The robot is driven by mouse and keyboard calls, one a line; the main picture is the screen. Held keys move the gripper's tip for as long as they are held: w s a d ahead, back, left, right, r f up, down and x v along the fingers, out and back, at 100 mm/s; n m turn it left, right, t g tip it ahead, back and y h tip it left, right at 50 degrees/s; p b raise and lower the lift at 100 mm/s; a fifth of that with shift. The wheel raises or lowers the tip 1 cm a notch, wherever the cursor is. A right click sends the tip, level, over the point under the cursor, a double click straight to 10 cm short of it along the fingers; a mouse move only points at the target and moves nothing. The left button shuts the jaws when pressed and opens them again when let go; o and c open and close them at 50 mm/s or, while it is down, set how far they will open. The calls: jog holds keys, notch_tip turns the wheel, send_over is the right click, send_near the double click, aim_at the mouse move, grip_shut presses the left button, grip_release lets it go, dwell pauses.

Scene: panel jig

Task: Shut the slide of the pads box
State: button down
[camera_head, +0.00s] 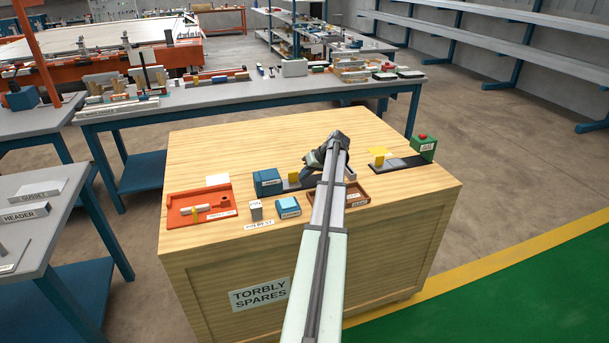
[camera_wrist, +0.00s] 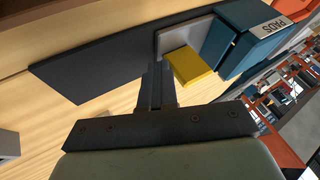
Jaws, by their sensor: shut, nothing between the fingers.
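The pads box is blue (camera_head: 267,183) and stands near the middle of the wooden crate top; in the wrist view it (camera_wrist: 262,38) is at the upper right, labelled PADS. A yellow block (camera_wrist: 189,64), which also shows in the head view (camera_head: 293,176), sits against a pale grey plate (camera_wrist: 180,38) on the box's side. A dark flat rail (camera_wrist: 100,62) runs out from that side. My gripper (camera_wrist: 158,72) is shut and empty, its fingertips over the rail, right beside the yellow block. I cannot tell if they touch. In the head view my gripper (camera_head: 318,162) partly hides the rail.
A green box with a red button (camera_head: 423,147) stands at the right on a similar dark rail with a yellow block (camera_head: 379,161). The crate top behind is clear.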

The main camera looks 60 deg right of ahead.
jog(key=s+d, duration=0.1)
jog(key=s+d+r, duration=0.1)
jog(key=s, duration=0.1)
jog(key=shift+s+d, duration=0.15)
jog(key=shift+d, duration=0.25)
jog(key=v, duration=0.8)
jog(key=shift+s+r, duration=0.25)
jog(key=shift+r, duration=0.1)
